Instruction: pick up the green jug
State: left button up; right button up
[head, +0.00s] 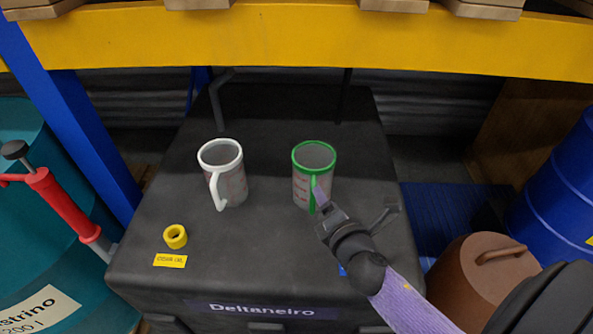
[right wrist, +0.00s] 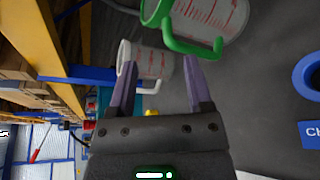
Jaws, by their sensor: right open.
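The green jug (head: 303,188) is a clear measuring jug with a green rim, green handle and red marks. It stands upright on the black box top (head: 265,240), right of the middle, its handle towards me. My right gripper (head: 323,203) is open and empty at its near side, close to the handle. In the right wrist view the green jug (right wrist: 215,17) is at the upper right. Its handle reaches near the tip of the right-hand finger of the open gripper (right wrist: 161,70); I cannot tell whether they touch. My left gripper is not in view.
A similar white-handled jug (head: 232,185) stands left of the green one. A yellow ring (head: 175,236) and yellow label (head: 170,261) are at front left. A blue ring (right wrist: 309,77) lies near my right gripper. A yellow beam (head: 300,40) crosses behind, above the box.

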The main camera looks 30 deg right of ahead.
aim_at(313, 184)
jog(key=x, duration=0.2)
jog(key=b+x, duration=0.1)
jog(key=x, duration=0.2)
jog(key=f+x, duration=0.1)
jog(key=x, duration=0.1)
jog(key=shift+w+d+b, duration=0.1)
jog(key=shift+d+b, duration=0.1)
jog(key=shift+b, duration=0.2)
jog(key=shift+c, duration=0.2)
jog(key=c, duration=0.7)
grip_shut()
jog(key=shift+f, duration=0.1)
